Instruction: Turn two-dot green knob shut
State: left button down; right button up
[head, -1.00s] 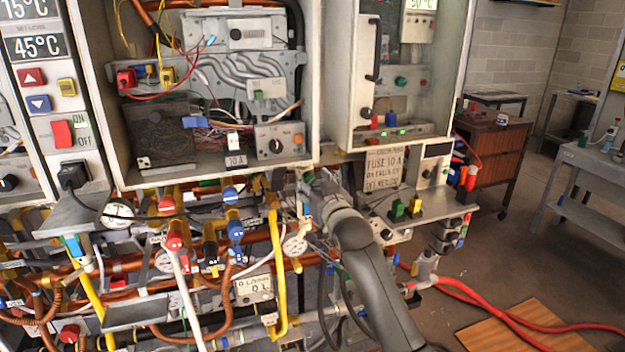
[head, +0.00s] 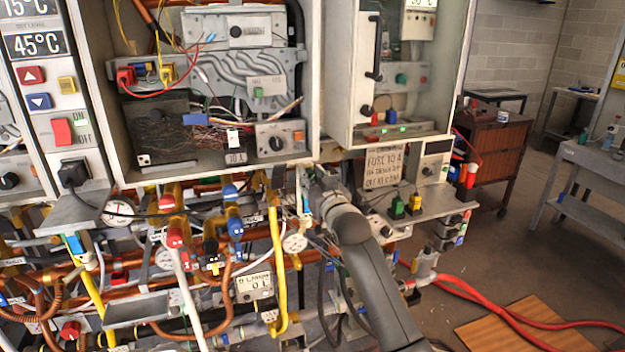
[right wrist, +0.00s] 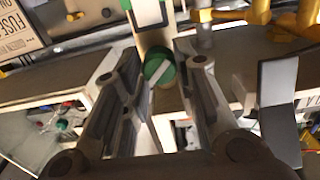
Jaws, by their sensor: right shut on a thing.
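A round green knob (right wrist: 157,68) with a pale bar across its face shows in the right wrist view, between the fingers of my right gripper (right wrist: 161,72). The gripper is shut on it. I cannot make out any dots on this knob. In the head view my right gripper (head: 312,183) reaches up to the pipework under the heater cabinets, and my wrist and forearm hide the knob there. Another green knob (head: 397,208) stands on the small shelf to the right, beside a yellow one. My left gripper is not in view.
A fuse sign (head: 383,168) hangs just right of my gripper. A yellow pipe (head: 275,260) and a round gauge (head: 294,242) are close on the left. Red hoses (head: 500,312) lie on the floor.

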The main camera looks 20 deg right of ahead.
jog(key=shift+m, duration=0.3)
jog(key=m+p, duration=0.2)
jog(key=m, duration=0.1)
jog(key=shift+m, duration=0.3)
jog(key=shift+d+m+p, duration=0.1)
jog(key=shift+m+p, duration=0.65)
jog(key=shift+m, duration=1.15)
jog(key=o, duration=1)
